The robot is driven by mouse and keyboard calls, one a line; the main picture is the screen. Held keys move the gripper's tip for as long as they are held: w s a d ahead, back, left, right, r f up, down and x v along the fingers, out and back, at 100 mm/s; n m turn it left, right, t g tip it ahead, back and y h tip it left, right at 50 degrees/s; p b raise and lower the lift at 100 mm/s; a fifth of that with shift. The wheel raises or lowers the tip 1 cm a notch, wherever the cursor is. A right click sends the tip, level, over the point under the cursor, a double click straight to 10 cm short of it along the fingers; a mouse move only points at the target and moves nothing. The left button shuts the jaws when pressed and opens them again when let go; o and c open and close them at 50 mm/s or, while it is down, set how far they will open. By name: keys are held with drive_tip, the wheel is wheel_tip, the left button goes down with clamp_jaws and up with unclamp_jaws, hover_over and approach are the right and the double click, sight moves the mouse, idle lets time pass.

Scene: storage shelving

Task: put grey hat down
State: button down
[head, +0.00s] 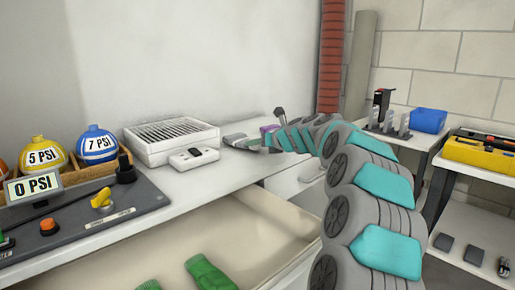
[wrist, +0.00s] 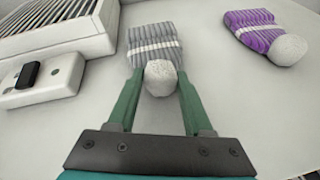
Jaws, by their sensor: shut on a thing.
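The grey hat (wrist: 153,46) is knitted, with a white stripe and a whitish pom-pom, in the upper middle of the wrist view. My gripper (wrist: 158,80) is shut on it, with one green finger at each side of the pom-pom. The hat lies flat at or just above the white counter; I cannot tell whether it touches. In the head view the grey hat (head: 236,139) shows small at the end of my arm, near the counter's back part.
A purple hat (wrist: 255,30) lies to the right of the grey one. A white grilled box (wrist: 60,28) and a white switch box (wrist: 45,82) stand to the left. An open drawer (head: 190,240) is below the counter. Bare counter surrounds the grey hat.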

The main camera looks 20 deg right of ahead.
drive_tip(key=shift+f, duration=0.4)
drive_tip(key=shift+r, duration=0.1)
drive_tip(key=shift+c, duration=1.5)
unclamp_jaws()
